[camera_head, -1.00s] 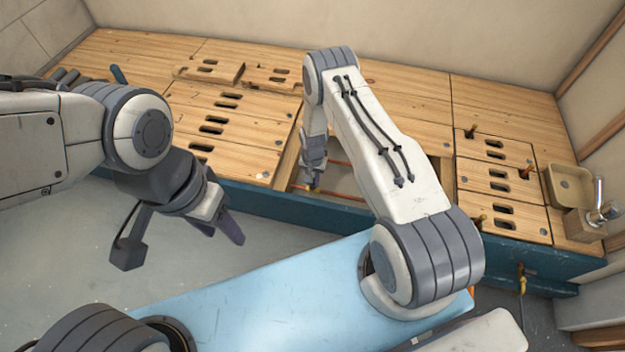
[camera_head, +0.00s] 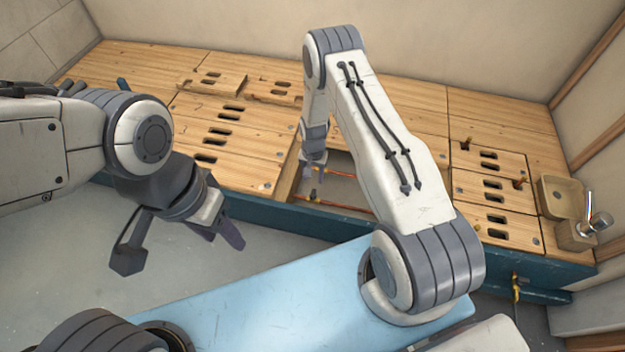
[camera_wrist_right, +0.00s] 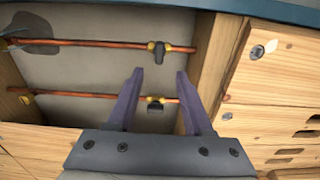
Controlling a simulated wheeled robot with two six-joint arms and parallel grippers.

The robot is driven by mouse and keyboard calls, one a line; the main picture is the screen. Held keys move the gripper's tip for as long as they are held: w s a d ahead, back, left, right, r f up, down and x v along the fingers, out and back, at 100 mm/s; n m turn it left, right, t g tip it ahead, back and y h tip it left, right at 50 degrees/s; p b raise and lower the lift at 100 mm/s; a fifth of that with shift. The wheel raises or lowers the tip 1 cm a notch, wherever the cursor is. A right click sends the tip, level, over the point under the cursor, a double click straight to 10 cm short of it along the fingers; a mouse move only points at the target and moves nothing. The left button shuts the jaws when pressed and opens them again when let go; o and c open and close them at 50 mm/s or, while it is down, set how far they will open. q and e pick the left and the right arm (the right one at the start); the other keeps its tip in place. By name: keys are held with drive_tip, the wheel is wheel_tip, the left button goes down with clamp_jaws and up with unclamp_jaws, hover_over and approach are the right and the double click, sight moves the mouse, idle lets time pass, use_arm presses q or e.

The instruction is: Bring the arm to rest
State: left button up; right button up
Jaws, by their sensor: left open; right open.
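My right arm (camera_head: 385,150) reaches over the wooden bench. Its gripper (camera_head: 313,172) points down at the open bay in the bench; the arm partly hides the bay. In the right wrist view the right gripper (camera_wrist_right: 158,80) is open, with two purple fingers apart and nothing between them. Beyond the fingers are two copper pipes, an upper one (camera_wrist_right: 100,44) and a lower one (camera_wrist_right: 80,94), each with a yellow and black valve fitting. My left gripper (camera_head: 215,232) hangs over the grey floor at the left, open and empty.
The bench has slotted wooden panels (camera_head: 225,120) and a dark blue front (camera_head: 290,222). Brass stubs rise from the right panels. Grey floor (camera_head: 60,260) is free at the left.

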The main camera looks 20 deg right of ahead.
drive_tip(key=shift+r, duration=0.5)
drive_tip(key=s+a+r+n, duration=0.3)
drive_tip(key=a+r, duration=0.4)
drive_tip(key=r, duration=0.5)
drive_tip(key=s+a+r+n, duration=0.4)
drive_tip(key=a+r, duration=0.3)
drive_tip(key=r, duration=0.6)
drive_tip(key=s+a+r+n, duration=0.1)
drive_tip(key=s+r+n, duration=0.1)
drive_tip(key=s+r, duration=0.35)
drive_tip(key=s+r+n+y, duration=0.1)
drive_tip(key=s+r+n, duration=0.2)
drive_tip(key=s, duration=0.6)
drive_tip(key=s+a+r+n, duration=0.1)
drive_tip(key=s+r+n, duration=0.1)
drive_tip(key=s+r, duration=0.35)
wheel_tip(320, 180, up, 35)
drive_tip(key=s+p, duration=0.2)
drive_tip(key=p, duration=3.4)
drive_tip(key=shift+s+d+r, duration=0.15)
drive_tip(key=shift+s+d, duration=0.05)
drive_tip(key=shift+d, duration=0.05)
